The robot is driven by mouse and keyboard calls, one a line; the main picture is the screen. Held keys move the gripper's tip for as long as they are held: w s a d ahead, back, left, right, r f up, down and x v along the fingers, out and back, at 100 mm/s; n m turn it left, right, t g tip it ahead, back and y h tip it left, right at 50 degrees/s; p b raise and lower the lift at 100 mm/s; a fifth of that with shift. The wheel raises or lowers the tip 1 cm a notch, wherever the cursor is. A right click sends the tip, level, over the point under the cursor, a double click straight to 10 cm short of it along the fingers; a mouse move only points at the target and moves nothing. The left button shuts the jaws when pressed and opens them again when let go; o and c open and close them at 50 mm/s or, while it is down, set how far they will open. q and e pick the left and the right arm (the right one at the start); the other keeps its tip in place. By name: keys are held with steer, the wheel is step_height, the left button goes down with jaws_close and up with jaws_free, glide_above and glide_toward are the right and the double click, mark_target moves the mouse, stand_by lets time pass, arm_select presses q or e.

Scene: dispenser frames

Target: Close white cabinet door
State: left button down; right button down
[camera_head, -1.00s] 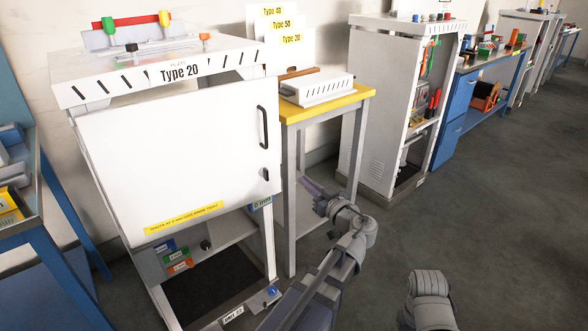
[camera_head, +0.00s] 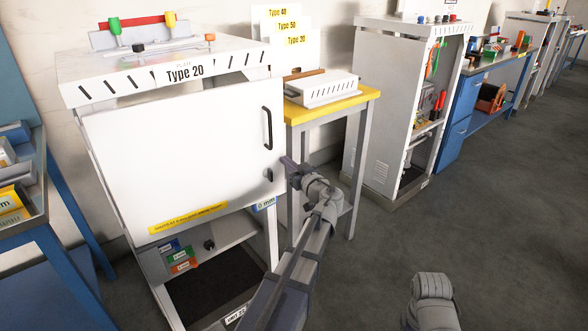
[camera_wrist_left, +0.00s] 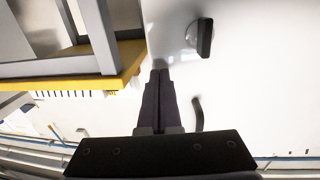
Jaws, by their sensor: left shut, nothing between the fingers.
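The white cabinet door (camera_head: 180,150) covers the upper front of the Type 20 cabinet (camera_head: 75,92). I cannot tell exactly how far it stands from the frame. It has a black handle (camera_head: 267,128) and a small latch (camera_head: 268,175) near its right edge. My left gripper (camera_head: 286,162) is shut and empty, just right of that edge near the latch. In the left wrist view the closed fingers (camera_wrist_left: 159,76) point at the border between the door (camera_wrist_left: 265,75) and the yellow-edged table; contact cannot be told. The right gripper is out of view; only part of that arm shows.
A yellow-topped table (camera_head: 360,95) stands close right of the cabinet, behind my left gripper. An open grey cabinet (camera_head: 380,100) stands farther right. A blue-framed bench (camera_head: 45,235) is at the left. Grey floor (camera_head: 480,230) is clear at the right.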

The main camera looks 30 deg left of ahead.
arm_select(q)
steer(key=shift+w+a, duration=0.15)
steer(key=shift+a, duration=0.2)
